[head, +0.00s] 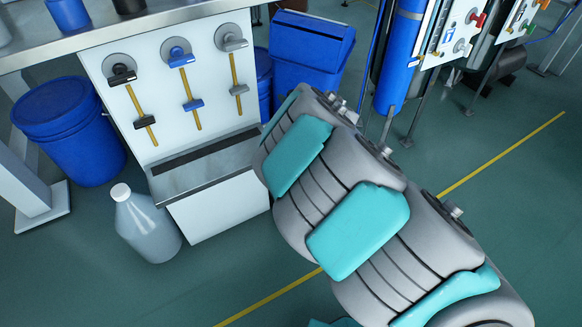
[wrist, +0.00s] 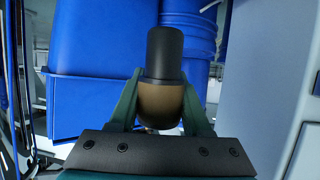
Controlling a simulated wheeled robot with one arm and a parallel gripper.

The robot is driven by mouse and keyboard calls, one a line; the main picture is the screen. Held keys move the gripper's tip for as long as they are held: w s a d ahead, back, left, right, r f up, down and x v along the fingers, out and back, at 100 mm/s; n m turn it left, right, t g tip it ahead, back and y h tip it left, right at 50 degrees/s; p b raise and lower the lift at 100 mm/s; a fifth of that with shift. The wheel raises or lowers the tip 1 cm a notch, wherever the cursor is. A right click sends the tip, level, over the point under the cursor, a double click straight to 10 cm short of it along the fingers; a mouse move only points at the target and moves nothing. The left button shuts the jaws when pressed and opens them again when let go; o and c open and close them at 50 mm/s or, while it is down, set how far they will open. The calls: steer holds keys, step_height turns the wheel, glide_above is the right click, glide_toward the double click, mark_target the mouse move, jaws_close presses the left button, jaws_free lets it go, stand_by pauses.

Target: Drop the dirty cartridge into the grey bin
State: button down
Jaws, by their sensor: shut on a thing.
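My gripper (wrist: 160,82) shows in the wrist view, its two green fingers shut on the dirty cartridge (wrist: 161,98). The cartridge has a dark cylindrical end pointing away from me and a brownish body between the fingers. In the head view my grey and teal arm hides the gripper and the cartridge. I cannot make out a grey bin in either view. A blue bin (head: 311,48) stands behind the panel, and large blue containers (wrist: 105,50) fill the wrist view beyond the cartridge.
A white panel (head: 175,85) with several handles stands under a bench (head: 110,22). A blue drum (head: 68,130) and a translucent jug (head: 147,228) stand on the floor. A blue cylinder (head: 398,55) stands right of the blue bin. Open floor (head: 500,200) lies at right.

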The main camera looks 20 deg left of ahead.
step_height(320, 180, down, 6)
steer(key=b, duration=0.5)
steer(key=shift+s+f, duration=0.15)
steer(key=shift+a, duration=0.1)
steer(key=shift+c, duration=1.4)
jaws_free()
steer(key=shift+s, duration=0.1)
steer(key=p+v, duration=0.1)
steer(key=v, duration=0.6)
steer(key=shift+s+d, duration=0.2)
steer(key=shift+d, duration=0.15)
